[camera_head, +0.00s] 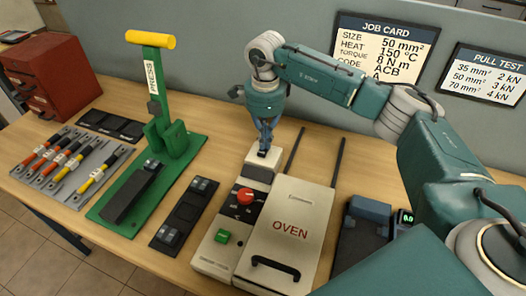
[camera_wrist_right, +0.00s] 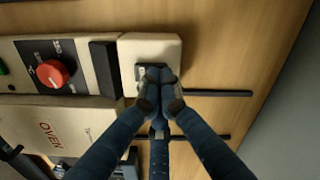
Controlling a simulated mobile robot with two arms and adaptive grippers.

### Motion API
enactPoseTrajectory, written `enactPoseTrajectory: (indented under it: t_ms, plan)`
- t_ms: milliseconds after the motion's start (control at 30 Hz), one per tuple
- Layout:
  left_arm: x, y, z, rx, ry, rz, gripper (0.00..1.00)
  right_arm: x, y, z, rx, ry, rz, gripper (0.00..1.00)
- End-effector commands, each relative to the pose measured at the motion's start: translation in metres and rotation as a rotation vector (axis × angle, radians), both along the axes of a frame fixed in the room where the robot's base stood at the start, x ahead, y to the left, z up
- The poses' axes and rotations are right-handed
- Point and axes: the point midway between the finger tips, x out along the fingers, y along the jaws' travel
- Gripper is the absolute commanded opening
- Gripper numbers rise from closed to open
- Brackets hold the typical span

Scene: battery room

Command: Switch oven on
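The oven (camera_head: 290,225) is a cream box with a lid marked OVEN and a black handle, on the wooden bench. Its control strip at the left bears a red knob (camera_head: 244,195) and a green button (camera_head: 223,236). A pale block (camera_head: 257,172) sits at the strip's far end. My right gripper (camera_head: 264,152) points down at this block, fingertips together. In the right wrist view the fingertips (camera_wrist_right: 158,82) are over a small dark switch-like part (camera_wrist_right: 142,72) on the pale block (camera_wrist_right: 165,48), mostly hidden by them. I cannot tell whether they touch it. My left gripper is out of view.
A green press (camera_head: 160,110) with a yellow handle stands left, near a tray of lugs (camera_head: 75,165) and a red cabinet (camera_head: 50,75). Dark bars (camera_head: 294,150) lie behind the oven. A dark device (camera_head: 362,235) stands to its right. Cards hang on the wall.

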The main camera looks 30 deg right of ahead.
Motion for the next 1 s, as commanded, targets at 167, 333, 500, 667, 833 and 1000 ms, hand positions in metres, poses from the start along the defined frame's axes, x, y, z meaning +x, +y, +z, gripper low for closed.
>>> enactPoseTrajectory:
  t_ms: [167,333,500,667,833,1000]
  plan:
    - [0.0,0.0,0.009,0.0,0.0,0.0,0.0,-0.001,0.001,0.011,0.0,0.005,0.001,0.0]
    - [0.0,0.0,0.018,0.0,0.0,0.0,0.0,-0.001,0.0,0.026,0.0,0.004,0.001,0.0]
    - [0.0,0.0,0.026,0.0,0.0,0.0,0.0,-0.001,0.0,0.04,0.0,0.003,0.001,0.0]
    - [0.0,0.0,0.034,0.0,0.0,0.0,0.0,-0.001,0.0,0.053,0.0,0.002,0.001,0.0]
    - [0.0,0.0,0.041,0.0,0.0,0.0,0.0,-0.001,0.0,0.066,0.0,0.002,0.001,0.0]
    - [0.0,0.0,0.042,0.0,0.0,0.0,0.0,-0.001,0.0,0.068,-0.001,0.003,0.001,0.0]
